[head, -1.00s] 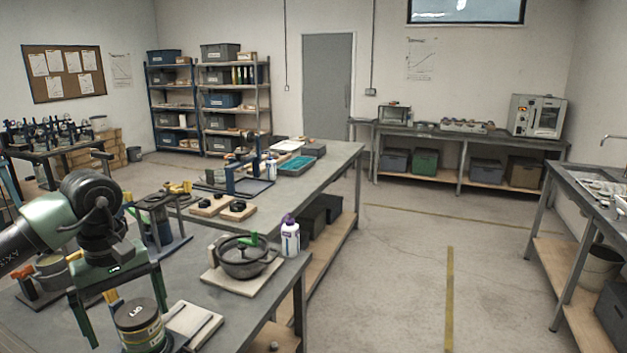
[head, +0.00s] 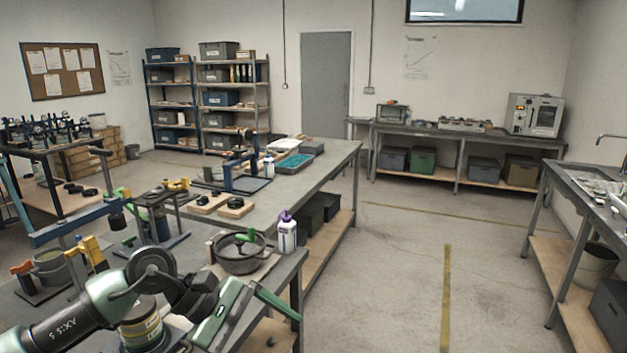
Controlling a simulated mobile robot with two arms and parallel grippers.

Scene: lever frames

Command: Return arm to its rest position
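My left arm reaches in low from the bottom left, and my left gripper (head: 250,308) points to the right near the table's front edge. One green finger stands out at the far end of its palm, spread wide; the other finger is out of sight at the bottom edge. I see nothing held in it. My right gripper is not in view.
A dark pot (head: 240,256) with a green-handled lid and a white bottle with purple cap (head: 287,232) stand just behind my gripper. A blue lever frame (head: 78,222) rises at left. The workbench (head: 325,170) runs back. The floor (head: 400,270) at right is clear.

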